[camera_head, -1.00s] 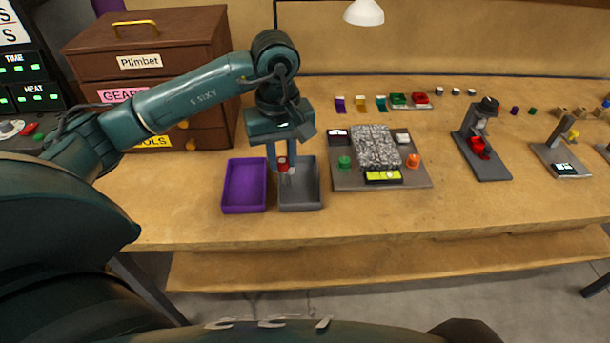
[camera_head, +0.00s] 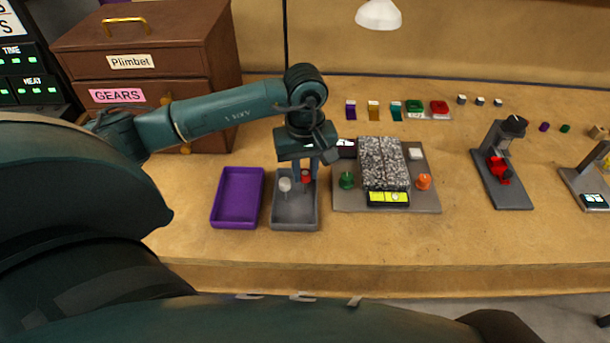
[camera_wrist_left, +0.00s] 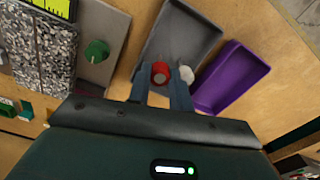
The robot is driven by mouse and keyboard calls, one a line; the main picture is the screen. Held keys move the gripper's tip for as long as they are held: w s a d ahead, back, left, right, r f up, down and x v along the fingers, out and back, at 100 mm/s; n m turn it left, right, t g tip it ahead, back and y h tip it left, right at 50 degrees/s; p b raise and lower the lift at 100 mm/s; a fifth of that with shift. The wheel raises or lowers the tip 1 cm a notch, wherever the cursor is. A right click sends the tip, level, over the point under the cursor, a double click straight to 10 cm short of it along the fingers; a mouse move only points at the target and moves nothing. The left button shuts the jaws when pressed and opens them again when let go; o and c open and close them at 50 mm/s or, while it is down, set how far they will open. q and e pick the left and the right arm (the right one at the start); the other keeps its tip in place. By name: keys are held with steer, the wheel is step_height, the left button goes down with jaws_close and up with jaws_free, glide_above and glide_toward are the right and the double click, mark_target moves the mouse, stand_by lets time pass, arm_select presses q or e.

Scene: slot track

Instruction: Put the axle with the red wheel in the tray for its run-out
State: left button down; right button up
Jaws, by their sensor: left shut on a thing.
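My left gripper (camera_head: 305,172) points down over the grey tray (camera_head: 273,217), shut on the axle at its red wheel (camera_head: 306,177). In the left wrist view the red wheel (camera_wrist_left: 160,73) shows between the fingertips, over the near end of the grey tray (camera_wrist_left: 190,35). A white wheel (camera_head: 285,184) on a thin stem is just left of the red one, inside the tray's outline. Whether the axle touches the tray floor cannot be told. My right gripper is out of view.
A purple tray (camera_head: 238,198) stands directly left of the grey one. Right of it is a grey plate with a speckled block (camera_head: 384,160), a green knob (camera_head: 347,180) and an orange knob (camera_head: 424,181). A drawer cabinet (camera_head: 150,75) stands at back left. The front bench strip is clear.

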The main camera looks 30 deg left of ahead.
mark_target(305, 173)
arm_select(q)
step_height(305, 173, down, 3)
steer(key=shift+r, duration=0.2)
steer(key=shift+f, duration=0.1)
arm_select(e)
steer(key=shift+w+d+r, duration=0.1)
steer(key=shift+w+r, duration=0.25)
arm_select(q)
steer(key=shift+f, duration=0.2)
steer(key=c, duration=1.5)
jaws_free()
steer(key=shift+c, duration=0.2)
steer(key=shift+r, duration=0.1)
steer(key=shift+r, duration=0.1)
step_height(305, 173, up, 12)
steer(key=b, duration=0.1)
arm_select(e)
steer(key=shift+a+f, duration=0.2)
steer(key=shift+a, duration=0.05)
